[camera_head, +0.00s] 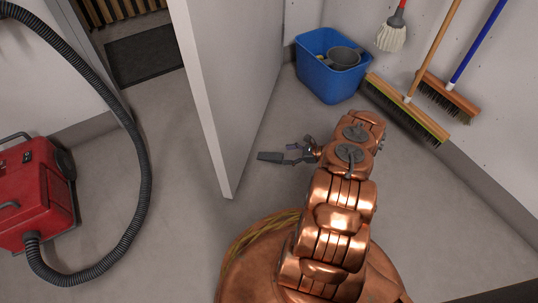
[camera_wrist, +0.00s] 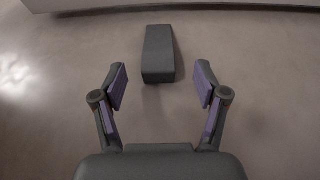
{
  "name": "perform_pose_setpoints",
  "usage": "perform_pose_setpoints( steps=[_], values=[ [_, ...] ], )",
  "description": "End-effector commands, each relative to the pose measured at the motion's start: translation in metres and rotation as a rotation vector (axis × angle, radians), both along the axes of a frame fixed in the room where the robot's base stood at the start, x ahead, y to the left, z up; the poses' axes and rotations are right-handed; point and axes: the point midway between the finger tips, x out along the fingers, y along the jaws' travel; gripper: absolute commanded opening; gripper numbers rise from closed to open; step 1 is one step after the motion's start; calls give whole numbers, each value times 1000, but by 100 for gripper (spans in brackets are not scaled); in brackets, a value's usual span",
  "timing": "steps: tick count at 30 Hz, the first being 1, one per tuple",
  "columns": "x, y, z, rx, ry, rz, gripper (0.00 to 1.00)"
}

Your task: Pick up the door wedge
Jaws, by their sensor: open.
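The door wedge (camera_wrist: 158,56) is a dark grey tapered block lying on the floor. In the wrist view it sits just ahead of the gap between my fingers, its thick end towards me. In the head view the wedge (camera_head: 269,157) lies near the door, to the left of my fingers. My gripper (camera_wrist: 162,86) is open and empty, with one purple-padded finger on each side of the gap. In the head view my gripper (camera_head: 300,152) points left towards the wedge. I see no contact between the fingers and the wedge.
The white door (camera_head: 235,70) stands open beyond the wedge. A red vacuum cleaner (camera_head: 35,195) with a black hose (camera_head: 140,180) is at the left. A blue bucket (camera_head: 325,80), brooms (camera_head: 405,108) and a mop (camera_head: 391,36) are by the back wall. The floor around the wedge is clear.

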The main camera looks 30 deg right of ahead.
Motion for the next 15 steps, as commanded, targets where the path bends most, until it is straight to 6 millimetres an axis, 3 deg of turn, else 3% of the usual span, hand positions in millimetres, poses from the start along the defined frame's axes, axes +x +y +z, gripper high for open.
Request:
perform_pose_setpoints(
  steps=[15],
  values=[
    [28,28,-26,0,0,-8,73]
  ],
)
